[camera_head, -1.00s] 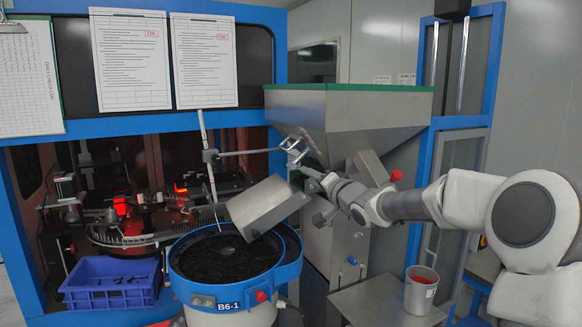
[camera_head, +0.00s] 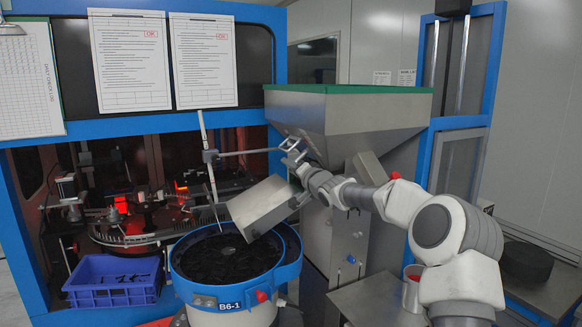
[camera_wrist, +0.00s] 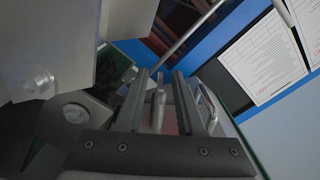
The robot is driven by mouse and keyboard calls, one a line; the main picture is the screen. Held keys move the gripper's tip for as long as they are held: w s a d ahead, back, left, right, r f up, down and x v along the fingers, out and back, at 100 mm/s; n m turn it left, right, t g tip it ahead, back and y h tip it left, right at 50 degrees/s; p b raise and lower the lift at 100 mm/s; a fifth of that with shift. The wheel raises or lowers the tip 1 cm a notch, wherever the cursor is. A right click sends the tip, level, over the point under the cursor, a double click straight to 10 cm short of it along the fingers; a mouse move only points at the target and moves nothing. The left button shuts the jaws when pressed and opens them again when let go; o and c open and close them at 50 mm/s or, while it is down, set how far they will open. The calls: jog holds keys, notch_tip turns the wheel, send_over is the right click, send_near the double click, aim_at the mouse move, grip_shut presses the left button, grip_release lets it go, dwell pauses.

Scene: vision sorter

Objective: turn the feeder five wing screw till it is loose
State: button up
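My gripper (camera_head: 296,158) is at the sloped front of the hopper, just above the tilted metal chute. In the wrist view my two dark fingers (camera_wrist: 160,78) stand apart. A thin pale metal piece (camera_wrist: 158,105) stands between them, with a gap showing on each side. It may be the wing of the wing screw, but I cannot make out its shape or whether a finger touches it. In the head view the screw is too small and too covered by my gripper to tell. The feeder bowl (camera_head: 188,268), blue-rimmed and marked B6-1, holds dark parts below the chute.
The steel hopper (camera_head: 365,125) with a green rim stands behind my arm. The metal chute (camera_head: 262,207) hangs close under my gripper. A thin rod (camera_head: 250,152) runs from a post to the gripper area. A blue crate (camera_head: 110,290) and a metal cup (camera_head: 411,290) stand lower down.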

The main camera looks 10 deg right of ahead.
grip_shut()
jog(key=shift+h, duration=0.4)
jog(key=m+g+h+b, duration=0.1)
jog(key=g+h, duration=0.1)
jog(key=h, duration=0.1)
jog(key=shift+a+r+m+b, duration=0.1)
jog(key=shift+a+m+b, duration=0.1)
jog(key=shift+m+b, duration=0.2)
jog(key=shift+r+m+g+h, duration=0.1)
jog(key=shift+m+g+h, duration=0.2)
jog(key=shift+g+h, duration=0.35)
jog(key=m+g+h+p, duration=0.1)
jog(key=g+h+p, duration=0.1)
jog(key=p, duration=0.2)
jog(key=shift+r, duration=0.2)
jog(key=shift+f+m+g+h+p, duration=0.1)
jog(key=shift+m+g+h+p, duration=0.25)
jog(key=shift+p, duration=0.35)
jog(key=shift+d+f+h+p, duration=0.15)
jog(key=shift+h+p, duration=0.15)
jog(key=shift+p, duration=0.05)
